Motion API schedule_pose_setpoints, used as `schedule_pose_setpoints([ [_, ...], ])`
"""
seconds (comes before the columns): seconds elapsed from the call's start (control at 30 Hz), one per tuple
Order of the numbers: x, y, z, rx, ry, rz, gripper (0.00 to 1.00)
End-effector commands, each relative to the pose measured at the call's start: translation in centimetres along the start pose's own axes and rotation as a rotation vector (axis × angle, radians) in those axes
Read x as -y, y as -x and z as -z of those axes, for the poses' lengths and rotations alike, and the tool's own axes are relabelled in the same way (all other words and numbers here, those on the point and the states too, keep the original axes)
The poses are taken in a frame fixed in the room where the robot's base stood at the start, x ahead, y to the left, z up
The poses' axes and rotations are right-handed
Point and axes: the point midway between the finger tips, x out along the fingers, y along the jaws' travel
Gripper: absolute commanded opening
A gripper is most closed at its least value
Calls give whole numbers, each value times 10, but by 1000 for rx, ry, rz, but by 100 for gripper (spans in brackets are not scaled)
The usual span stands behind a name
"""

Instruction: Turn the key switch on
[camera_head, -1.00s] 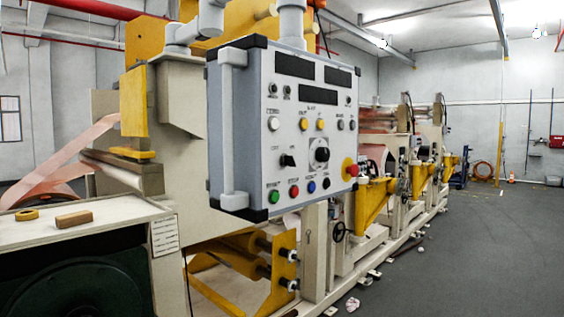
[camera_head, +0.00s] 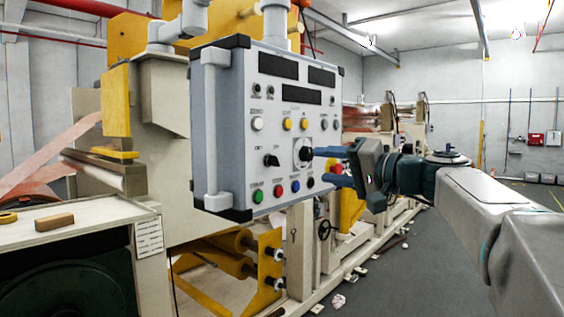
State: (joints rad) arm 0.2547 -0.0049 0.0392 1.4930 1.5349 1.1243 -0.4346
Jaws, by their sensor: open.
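A black key switch (camera_head: 271,160) with small labels above it sits on the face of the grey control panel (camera_head: 287,125). It appears tilted; I cannot read its exact setting. To its right is a round black knob (camera_head: 305,154). The upper fingertip is close to the knob and the lower one is near the panel's lower right. I cannot tell whether either touches. The fingers are to the right of the key switch, apart from it.
Yellow, white, green, red and blue buttons (camera_head: 258,196) surround the switch. A grey handle bar (camera_head: 211,130) runs down the panel's left side. Open floor (camera_head: 450,255) lies to the right.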

Motion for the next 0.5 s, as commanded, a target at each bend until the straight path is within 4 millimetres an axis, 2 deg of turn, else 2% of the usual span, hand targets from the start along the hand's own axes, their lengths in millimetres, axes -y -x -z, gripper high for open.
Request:
schedule_pose_setpoints([
  [0.5, 2, -102, -1, 6, -4, -1, 49],
])
